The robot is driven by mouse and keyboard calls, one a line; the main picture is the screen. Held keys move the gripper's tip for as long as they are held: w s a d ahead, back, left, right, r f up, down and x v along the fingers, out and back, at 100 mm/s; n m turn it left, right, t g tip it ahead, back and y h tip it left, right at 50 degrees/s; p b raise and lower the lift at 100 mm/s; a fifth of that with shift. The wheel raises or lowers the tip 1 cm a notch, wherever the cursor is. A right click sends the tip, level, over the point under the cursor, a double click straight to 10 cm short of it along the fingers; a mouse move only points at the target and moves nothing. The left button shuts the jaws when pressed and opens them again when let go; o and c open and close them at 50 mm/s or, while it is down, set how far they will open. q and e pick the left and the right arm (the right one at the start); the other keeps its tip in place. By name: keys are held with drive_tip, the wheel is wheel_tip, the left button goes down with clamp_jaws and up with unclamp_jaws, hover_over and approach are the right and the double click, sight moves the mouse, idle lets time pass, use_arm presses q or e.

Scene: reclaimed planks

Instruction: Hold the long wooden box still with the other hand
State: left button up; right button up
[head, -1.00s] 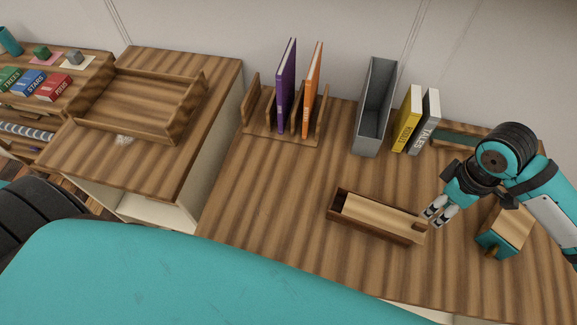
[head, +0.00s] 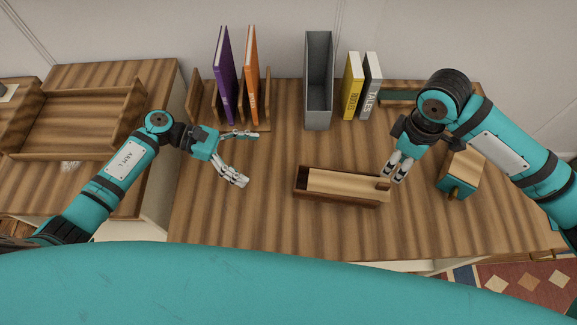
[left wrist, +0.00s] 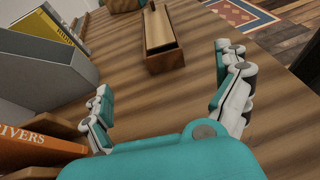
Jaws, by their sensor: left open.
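The long wooden box (head: 325,197) lies on the plank desk, dark-walled with a paler lid (head: 345,183) and a small dark knob near its right end. My right gripper (head: 393,180) points down at that right end, fingers close to the knob; I cannot tell whether it grips. My left gripper (head: 248,158) is open and empty above the desk, left of the box and apart from it. In the left wrist view the box (left wrist: 165,62) shows end-on, beyond and between the spread fingers (left wrist: 165,108).
A rack with a purple book (head: 225,75) and an orange book (head: 251,75) stands behind my left gripper. A grey file holder (head: 318,85), a yellow book (head: 352,85) and a grey book (head: 371,85) stand at the back. A teal-and-wood block (head: 460,175) is at right. The desk between left gripper and box is clear.

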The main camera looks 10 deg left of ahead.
sight(311, 179)
use_arm(q)
drive_tip(key=x, duration=1.7)
drive_tip(key=shift+d+f, duration=0.1)
drive_tip(key=shift+f, duration=0.05)
drive_tip(key=c, duration=1.2)
drive_tip(key=shift+s, duration=0.1)
